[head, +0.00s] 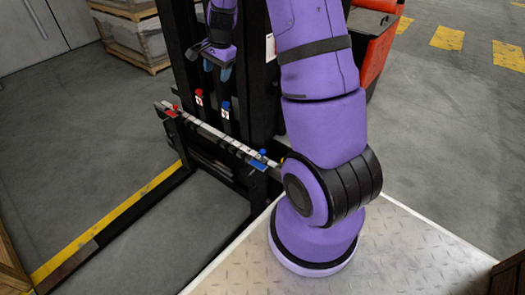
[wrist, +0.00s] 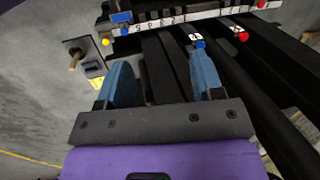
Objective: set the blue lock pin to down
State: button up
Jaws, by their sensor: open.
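A blue knob (head: 225,106) with a white label stands on a black upright of the forklift, and it also shows in the wrist view (wrist: 199,43). It looks like the blue lock pin, but I cannot tell whether it is up or down. Another blue knob (head: 262,152) sits by a blue block (head: 258,165) at the right end of the marked bar (head: 212,130); these also show at the wrist view's top left. My gripper (head: 217,69) is open and empty, above the labelled blue knob. Its blue fingers also show in the wrist view (wrist: 160,62), apart from the knob.
A red knob (head: 198,95) with a white label stands left of the blue one. More red parts (head: 172,110) sit at the bar's left end. The black mast (head: 182,45) rises close by my arm. Grey floor (head: 90,130) is clear at left.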

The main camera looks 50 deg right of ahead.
jog(key=d+f+m+g, duration=0.1)
jog(key=d+f+m, duration=0.3)
jog(key=f, duration=0.5)
jog(key=d+f+m, duration=0.1)
jog(key=d+f, duration=0.4)
jog(key=f, duration=0.3)
jog(key=m+g, duration=0.1)
jog(key=m, duration=0.4)
send_over(263, 151)
notch_tip(263, 151, down, 18)
jog(key=shift+h, duration=0.4)
notch_tip(263, 151, down, 10)
jog(key=shift+w+a+f, duration=0.1)
jog(key=shift+f, duration=0.15)
grip_shut()
jog(key=shift+f, duration=1.65)
